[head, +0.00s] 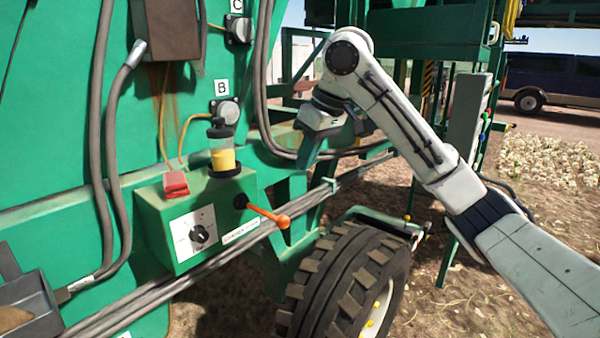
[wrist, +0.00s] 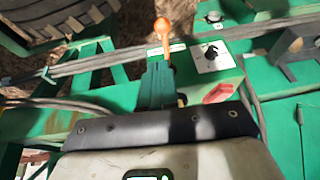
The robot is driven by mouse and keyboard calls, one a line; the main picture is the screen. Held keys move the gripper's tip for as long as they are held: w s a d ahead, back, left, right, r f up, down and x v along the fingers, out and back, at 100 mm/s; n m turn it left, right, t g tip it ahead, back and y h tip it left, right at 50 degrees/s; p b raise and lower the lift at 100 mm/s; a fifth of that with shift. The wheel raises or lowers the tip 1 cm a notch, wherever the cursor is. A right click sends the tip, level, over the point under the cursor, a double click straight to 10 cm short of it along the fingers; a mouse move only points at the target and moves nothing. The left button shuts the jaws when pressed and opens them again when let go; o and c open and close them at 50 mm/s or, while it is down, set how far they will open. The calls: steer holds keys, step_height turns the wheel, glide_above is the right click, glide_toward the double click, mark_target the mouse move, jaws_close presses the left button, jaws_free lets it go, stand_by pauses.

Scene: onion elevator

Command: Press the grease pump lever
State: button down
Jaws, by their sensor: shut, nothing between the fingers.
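The grease pump is a green box (head: 183,222) on the green machine's side, with a clear reservoir of yellow grease (head: 222,158) on top. Its lever (head: 268,213) is an orange rod with a ball end, coming out of a black pivot and sloping slightly down to the right. In the wrist view the lever (wrist: 162,30) shows beyond the fingertips. My gripper (head: 307,165) is shut and empty, fingers pointing down, above and to the right of the lever and apart from it in the head view. The gripper also shows in the wrist view (wrist: 157,70).
The box carries a dial (head: 198,234) and a red cover (head: 175,184). Cables and pipes (head: 240,243) run along the front of the box. A large tyre (head: 340,280) stands below right. Valves marked B (head: 227,110) and C (head: 239,28) are on the green panel.

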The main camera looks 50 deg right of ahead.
glide_above(289, 220)
step_height(289, 220, down, 10)
steer(key=shift+f, duration=0.9)
steer(key=shift+f, duration=0.1)
